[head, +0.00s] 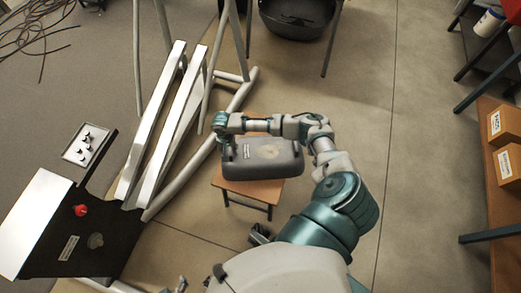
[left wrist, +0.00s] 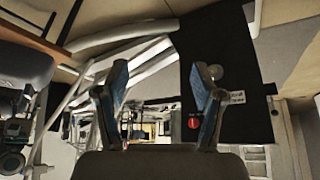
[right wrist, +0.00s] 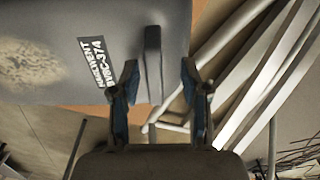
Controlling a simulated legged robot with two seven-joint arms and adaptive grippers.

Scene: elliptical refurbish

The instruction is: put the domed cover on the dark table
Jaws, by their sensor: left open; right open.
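The domed cover (head: 275,153) is a dark grey rounded block with a white label and a worn patch. It sits on a small wooden stool (head: 245,190). My right gripper (head: 227,151) is at the cover's left end. In the right wrist view, the open fingers of my right gripper (right wrist: 159,68) stand on either side of a dark upright handle (right wrist: 152,65) beside the cover (right wrist: 90,40); contact cannot be told. My left gripper (left wrist: 162,75) is open and empty, with the cover (left wrist: 25,68) at the view's left edge. I cannot identify the dark table with certainty.
The elliptical machine's white rails (head: 150,125) and black base with a red knob (head: 81,210) stand left. A black tub (head: 295,18) is at the top among dark legs. A shelf with cardboard boxes (head: 507,125) is at right. The floor right of the stool is clear.

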